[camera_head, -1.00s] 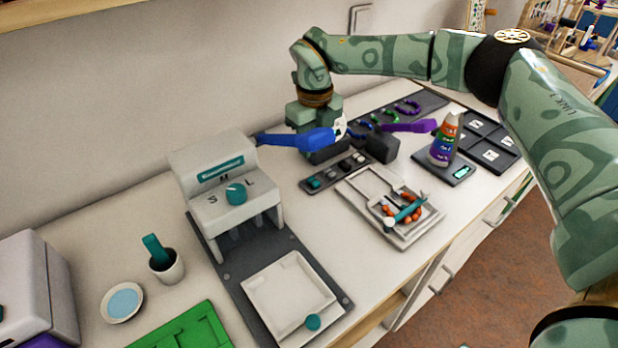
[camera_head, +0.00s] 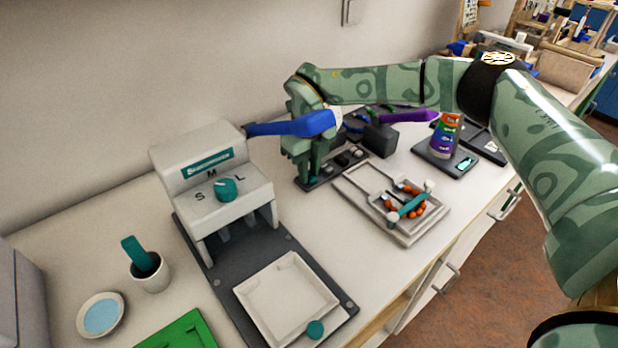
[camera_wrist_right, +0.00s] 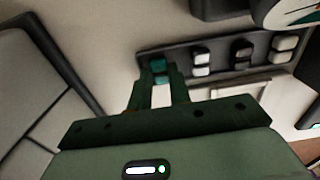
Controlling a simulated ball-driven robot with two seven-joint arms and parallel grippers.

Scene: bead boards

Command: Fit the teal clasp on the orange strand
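The orange strand (camera_head: 416,209), a curve of orange beads, lies in the right part of a pale tray (camera_head: 372,212). A teal bar with pale ends (camera_head: 407,207) lies across it. The teal clasp (camera_head: 312,179) sits at the near left end of a dark rack; it also shows in the right wrist view (camera_wrist_right: 158,66). My right gripper (camera_head: 308,177) is lowered at that rack. In the wrist view its fingertips (camera_wrist_right: 158,75) are on either side of the teal clasp, with little gap. Whether they press on it is unclear. My left gripper is out of view.
The rack (camera_wrist_right: 222,58) holds white and dark clasps beside the teal one. A grey machine with a teal dial (camera_head: 225,189) stands to the left. Bare counter lies between machine and tray.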

